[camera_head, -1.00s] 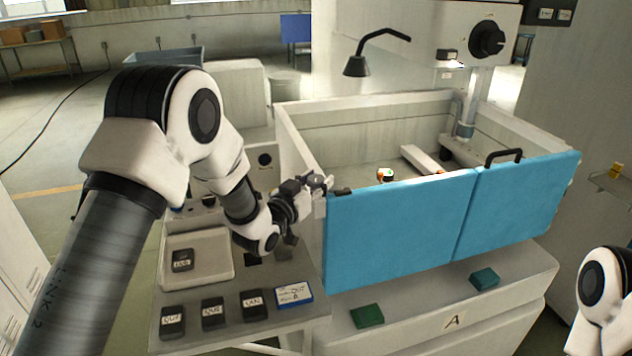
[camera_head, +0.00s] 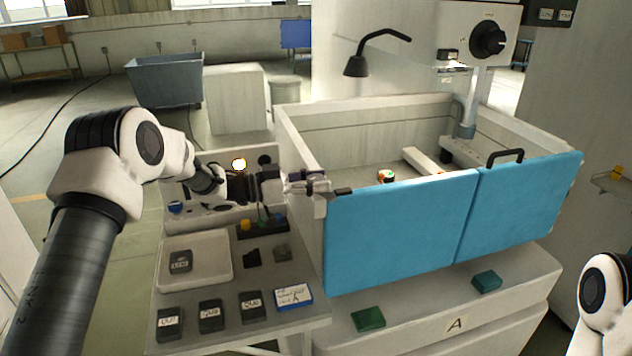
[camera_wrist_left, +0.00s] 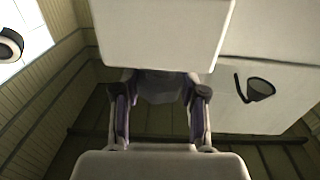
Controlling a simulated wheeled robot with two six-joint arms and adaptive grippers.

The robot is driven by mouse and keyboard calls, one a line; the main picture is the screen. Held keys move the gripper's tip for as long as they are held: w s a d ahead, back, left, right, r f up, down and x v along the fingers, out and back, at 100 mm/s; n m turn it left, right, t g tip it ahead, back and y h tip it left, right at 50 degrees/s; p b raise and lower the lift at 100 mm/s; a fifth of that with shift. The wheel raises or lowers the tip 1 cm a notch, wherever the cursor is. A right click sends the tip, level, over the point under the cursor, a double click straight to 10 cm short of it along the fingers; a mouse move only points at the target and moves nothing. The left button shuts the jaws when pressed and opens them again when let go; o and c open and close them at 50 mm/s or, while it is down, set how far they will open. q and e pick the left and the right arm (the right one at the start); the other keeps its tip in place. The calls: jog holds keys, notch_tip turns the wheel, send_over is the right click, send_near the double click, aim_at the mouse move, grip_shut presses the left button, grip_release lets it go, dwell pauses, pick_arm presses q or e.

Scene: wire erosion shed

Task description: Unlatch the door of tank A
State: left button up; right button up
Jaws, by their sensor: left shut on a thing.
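The front of tank A (camera_head: 300,130) carries two blue panels, the left door panel (camera_head: 395,230) and the right panel (camera_head: 520,205), which has a black handle (camera_head: 504,155). Both stand upright and look closed. A small dark latch (camera_head: 342,191) sits at the top left corner of the left panel. My left gripper (camera_head: 320,185) is shut on the latch, reaching in from the left. In the left wrist view its fingers (camera_wrist_left: 160,135) stand against white surfaces, and the latch cannot be made out. My right gripper is out of view.
A side bench (camera_head: 235,330) left of the tank bears a white tray (camera_head: 228,262), several dark labelled blocks and a blue-edged card (camera_head: 293,296). Green blocks (camera_head: 368,318) lie on the ledge below the door. A black lamp (camera_head: 357,67) hangs above the tank.

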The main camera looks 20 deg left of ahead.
pick_arm(q)
jog(key=m+g, duration=0.1)
jog(key=m+g+h+b, duration=0.1)
jog(key=g, duration=0.1)
jog(key=shift+f+m+h, duration=0.25)
jog(key=shift+m+h, duration=0.05)
jog(key=shift+r+m+g+h+b, duration=0.1)
jog(key=shift+m+g+h+b, duration=0.2)
jog(key=shift+m+g+b, duration=1.1)
jog(key=shift+n+g+p, duration=0.3)
jog(key=shift+g+p, duration=0.4)
jog(key=o, duration=1.2)
jog(key=shift+d+r, duration=0.1)
jog(key=shift+d, duration=0.05)
jog(key=shift+c, duration=0.2)
jog(key=s+a, duration=0.1)
jog(key=a, duration=1.1)
jog(key=shift+s, duration=0.1)
